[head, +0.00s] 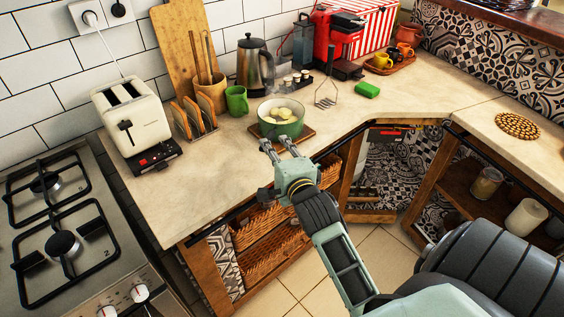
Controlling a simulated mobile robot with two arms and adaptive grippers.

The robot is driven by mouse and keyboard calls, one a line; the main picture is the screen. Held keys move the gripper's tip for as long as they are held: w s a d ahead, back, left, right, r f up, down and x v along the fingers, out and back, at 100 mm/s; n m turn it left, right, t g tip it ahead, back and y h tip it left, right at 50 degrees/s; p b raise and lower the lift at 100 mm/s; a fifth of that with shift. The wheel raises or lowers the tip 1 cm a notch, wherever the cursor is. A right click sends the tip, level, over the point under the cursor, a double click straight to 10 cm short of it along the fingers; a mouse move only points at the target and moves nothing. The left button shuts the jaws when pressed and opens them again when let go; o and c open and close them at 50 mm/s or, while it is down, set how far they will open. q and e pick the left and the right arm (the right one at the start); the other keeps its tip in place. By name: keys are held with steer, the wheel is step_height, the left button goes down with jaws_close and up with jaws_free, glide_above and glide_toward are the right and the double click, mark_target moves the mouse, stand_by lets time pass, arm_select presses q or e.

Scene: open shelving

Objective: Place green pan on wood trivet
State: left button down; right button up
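The green pan (281,128) stands upright on the counter at the centre, with pale yellow pieces inside. It is on or against a brown wooden board (305,134), which shows at its front and right side; its exact contact is partly hidden. A round beaded, wood-coloured trivet (517,126) lies on the right counter with nothing on it. My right gripper (275,142) is at the counter's front edge, just in front of the pan. Its two fingers are apart and point toward the pan, with nothing visible between them. My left gripper is not in view.
A green mug (237,101), toast rack (193,121) and toaster (132,118) stand left of the pan. The counter toward the right corner is mostly clear.

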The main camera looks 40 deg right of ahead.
steer(key=v, duration=0.5)
steer(key=shift+s+a, duration=0.1)
steer(key=shift+s, duration=0.1)
